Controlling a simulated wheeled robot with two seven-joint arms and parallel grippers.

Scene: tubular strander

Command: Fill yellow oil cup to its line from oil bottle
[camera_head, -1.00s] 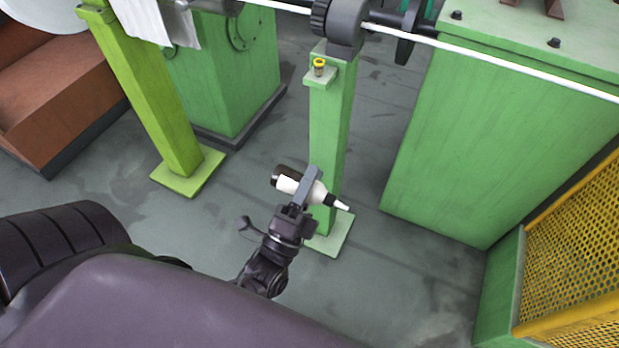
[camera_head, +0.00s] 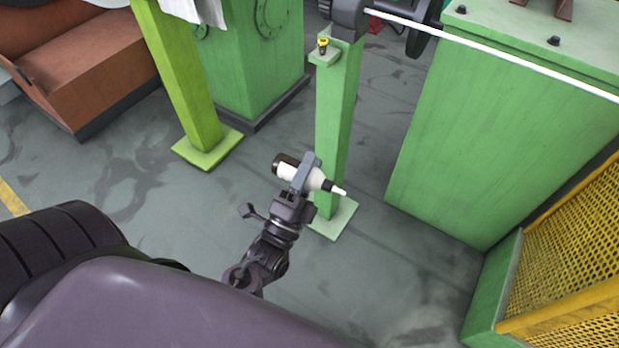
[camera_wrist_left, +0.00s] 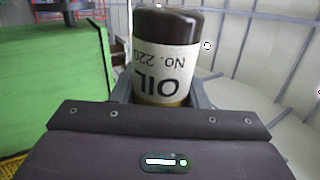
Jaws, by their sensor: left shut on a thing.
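The yellow oil cup (camera_head: 323,45) sits on a small ledge near the top of a green post (camera_head: 336,130). My left gripper (camera_head: 306,174) is shut on the oil bottle (camera_head: 287,166), a dark-based bottle with a white label and a white nozzle. The bottle lies tilted, with its nozzle to the right and slightly down, in front of the post and well below the cup in the picture. In the left wrist view the bottle (camera_wrist_left: 168,60) stands between the fingers, its "OIL" label upside down. The oil level in the cup is too small to tell. My right gripper is not in view.
A white rod (camera_head: 480,40) runs above, past a dark wheel (camera_head: 424,25). A large green cabinet (camera_head: 490,130) and a yellow mesh guard (camera_head: 575,240) stand at right. A yellow-green post (camera_head: 180,80) stands at left. Floor between the posts is clear.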

